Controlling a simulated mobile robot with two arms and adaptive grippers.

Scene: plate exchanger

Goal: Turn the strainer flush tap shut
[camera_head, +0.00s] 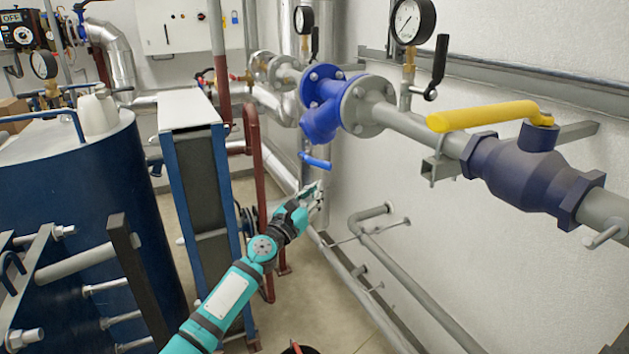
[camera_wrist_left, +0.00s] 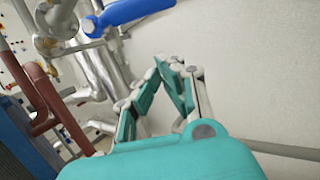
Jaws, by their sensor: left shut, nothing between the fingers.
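The strainer (camera_head: 322,108) is a blue angled body bolted to a grey flange in the pipe along the wall. Its flush tap has a blue lever (camera_head: 316,161) below the strainer, pointing right and slightly down, across the upright drain pipe. The lever also shows large at the top of the left wrist view (camera_wrist_left: 128,11), beside a grey tap body (camera_wrist_left: 60,24). My left gripper (camera_head: 316,190) is shut and empty, just below the lever in the head view. Its fingertips (camera_wrist_left: 172,68) meet below the lever in the wrist view, with a visible gap between.
A yellow-handled blue valve (camera_head: 535,165) and a gauge (camera_head: 412,20) with a black lever are on the pipe to the right. Dark red pipes (camera_head: 258,170) and a blue-framed plate unit (camera_head: 195,150) stand left. A grey pipe (camera_head: 410,280) runs low along the wall.

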